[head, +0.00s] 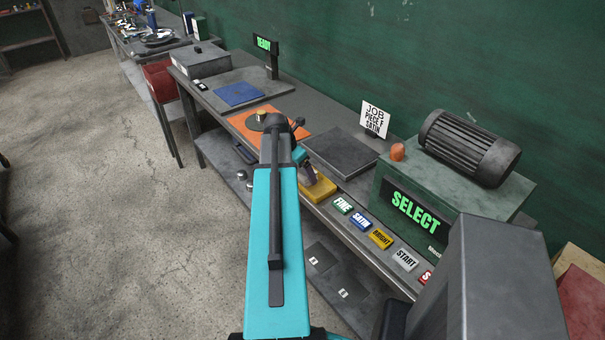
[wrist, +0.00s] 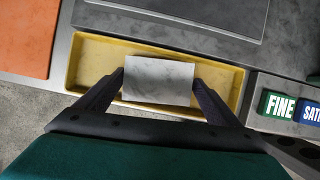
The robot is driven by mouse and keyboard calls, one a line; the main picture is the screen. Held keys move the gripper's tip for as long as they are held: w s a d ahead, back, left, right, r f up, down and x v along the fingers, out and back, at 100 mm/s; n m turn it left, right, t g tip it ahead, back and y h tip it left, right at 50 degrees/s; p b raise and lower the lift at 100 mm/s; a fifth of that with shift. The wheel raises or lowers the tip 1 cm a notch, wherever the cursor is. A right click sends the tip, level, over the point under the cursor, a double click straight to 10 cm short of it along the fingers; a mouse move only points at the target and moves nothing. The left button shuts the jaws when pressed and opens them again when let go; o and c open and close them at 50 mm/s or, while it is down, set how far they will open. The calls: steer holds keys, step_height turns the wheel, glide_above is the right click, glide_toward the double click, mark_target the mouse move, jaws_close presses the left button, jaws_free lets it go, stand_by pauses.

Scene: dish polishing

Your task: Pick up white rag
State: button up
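The white rag (wrist: 158,80) is a pale, folded rectangular piece with faint grey marks, in the middle of the wrist view. It shows over the shallow yellow tray (wrist: 220,85) and covers part of the tray's near rim. My gripper (wrist: 158,82) has one dark finger against each short side of the rag, with no visible gap, so it looks shut on it. Whether the rag still touches the tray floor is hard to tell. In the head view the yellow tray (head: 321,190) is partly hidden by my arm, and the rag cannot be made out.
An orange mat (wrist: 25,35) lies left of the tray and a dark grey plate (wrist: 210,12) behind it. Labelled buttons, FINE (wrist: 279,106) and SATIN (head: 361,220) among them, line the bench front to the right. A SELECT machine (head: 420,210) with a motor stands further right.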

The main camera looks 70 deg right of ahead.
mark_target(301, 171)
steer(key=c, duration=0.5)
steer(key=shift+r, duration=0.2)
steer(key=shift+r+b, duration=0.9)
steer(key=shift+r, duration=0.65)
steer(key=s+a+b, duration=0.1)
steer(key=s+a, duration=0.1)
steer(key=a, duration=0.1)
steer(key=s+a+b, duration=0.1)
steer(key=a, duration=0.2)
steer(key=s+a+r+b, duration=0.1)
steer(key=s+a, duration=0.1)
steer(key=a, duration=0.1)
steer(key=shift+s+a, duration=0.3)
steer(key=shift+s, duration=0.05)
steer(key=shift+f+b, duration=0.2)
steer(key=shift+b, duration=0.35)
steer(key=a+b, duration=0.1)
steer(key=b, duration=0.3)
steer(key=s+a+b, duration=0.1)
steer(key=b, duration=0.3)
steer(key=s+a+b, duration=0.1)
steer(key=a+b, duration=0.1)
steer(key=b, duration=0.2)
steer(key=shift+s+r, duration=0.2)
steer(key=shift+r, duration=0.15)
steer(key=shift+r, duration=0.1)
steer(key=shift+w+a, duration=0.1)
